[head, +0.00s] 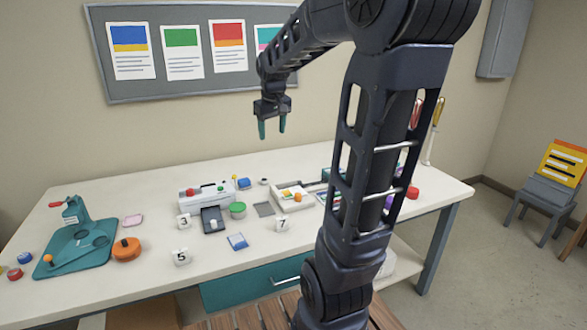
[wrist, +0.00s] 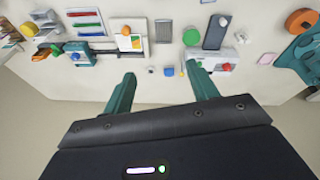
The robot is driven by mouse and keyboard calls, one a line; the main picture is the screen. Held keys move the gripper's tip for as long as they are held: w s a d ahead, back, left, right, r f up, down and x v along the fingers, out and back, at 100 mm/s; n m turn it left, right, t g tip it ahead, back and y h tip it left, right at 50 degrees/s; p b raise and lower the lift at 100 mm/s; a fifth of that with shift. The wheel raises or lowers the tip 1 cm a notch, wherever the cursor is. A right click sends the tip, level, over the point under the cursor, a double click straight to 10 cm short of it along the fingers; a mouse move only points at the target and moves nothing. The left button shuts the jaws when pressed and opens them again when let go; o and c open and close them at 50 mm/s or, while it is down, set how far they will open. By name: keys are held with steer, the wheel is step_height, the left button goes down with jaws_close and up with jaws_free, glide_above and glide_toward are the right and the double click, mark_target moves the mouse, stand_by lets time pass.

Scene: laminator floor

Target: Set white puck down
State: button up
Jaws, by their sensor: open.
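A small white piece that looks like the white puck (head: 213,224) sits on the dark plate in front of the white laminator (head: 207,192). It also shows as a small pale spot on the dark plate in the wrist view (wrist: 222,21). My gripper (head: 272,128) is raised well above the back of the table, its teal fingers pointing down. In the wrist view the fingers (wrist: 160,76) are apart with nothing between them. The laminator also shows there (wrist: 212,62), beyond the right finger.
The white table (head: 150,260) holds white number blocks 3 (head: 184,221), 5 (head: 181,257) and 7 (head: 282,224). A green round piece (head: 238,209), a blue pad (head: 237,242), an orange roll (head: 126,249) and a teal press (head: 75,250) stand around. Bare tabletop lies between them.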

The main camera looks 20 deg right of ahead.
steer(key=s+a+f+m+t, duration=0.1)
steer(key=s+f, duration=0.3)
steer(key=s, duration=1.7)
steer(key=shift+a+m+t, duration=0.15)
steer(key=shift+m+t, duration=0.15)
steer(key=shift+m, duration=0.5)
